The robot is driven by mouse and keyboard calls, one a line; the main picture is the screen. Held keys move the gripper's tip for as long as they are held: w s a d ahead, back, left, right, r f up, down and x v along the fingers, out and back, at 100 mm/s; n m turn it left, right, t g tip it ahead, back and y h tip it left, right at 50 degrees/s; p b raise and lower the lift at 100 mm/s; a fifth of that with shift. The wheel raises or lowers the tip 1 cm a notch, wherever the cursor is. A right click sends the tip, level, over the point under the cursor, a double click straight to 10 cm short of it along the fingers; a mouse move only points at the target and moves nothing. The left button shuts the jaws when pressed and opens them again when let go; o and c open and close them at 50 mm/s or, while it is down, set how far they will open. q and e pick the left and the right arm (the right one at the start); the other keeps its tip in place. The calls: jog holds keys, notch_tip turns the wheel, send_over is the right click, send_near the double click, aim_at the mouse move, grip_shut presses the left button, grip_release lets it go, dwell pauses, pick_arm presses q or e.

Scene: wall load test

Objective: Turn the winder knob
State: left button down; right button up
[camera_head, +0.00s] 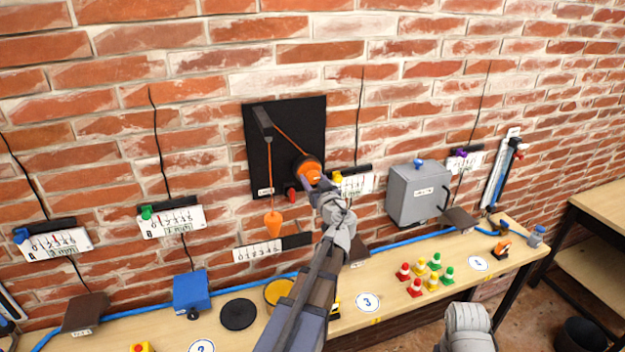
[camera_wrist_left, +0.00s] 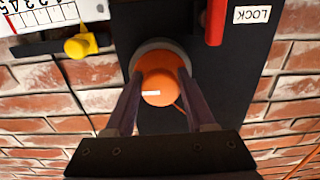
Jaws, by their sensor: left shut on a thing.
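The orange winder knob (camera_head: 308,169) is on a black panel (camera_head: 262,150) on the brick wall. My left gripper (camera_head: 317,183) is at the knob. In the left wrist view the fingers (camera_wrist_left: 160,77) are shut on the round orange knob (camera_wrist_left: 158,88), one on each side; a small white mark shows on its face. An orange cord runs over a dark arm (camera_head: 262,122) to a hanging orange pointed weight (camera_head: 273,224).
A scale (camera_head: 258,254) is below the weight. A grey box (camera_head: 412,195) and white gauges (camera_head: 170,222) flank the panel on the wall. The wooden bench (camera_head: 385,322) below carries a blue box (camera_head: 191,290), a black disc (camera_head: 238,314) and several coloured cones (camera_head: 415,288).

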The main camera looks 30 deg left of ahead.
pick_arm(q)
jog(key=n, duration=0.4)
jog(key=shift+w+d+n, duration=0.1)
jog(key=shift+n, duration=0.2)
jog(key=n, duration=0.3)
jog(key=shift+n, duration=0.4)
jog(key=n, duration=0.4)
jog(key=shift+r, duration=0.15)
jog(key=shift+w+n, duration=0.1)
jog(key=shift+n, duration=1.7)
jog(key=shift+c, duration=1.4)
grip_release()
jog(key=shift+d, duration=0.1)
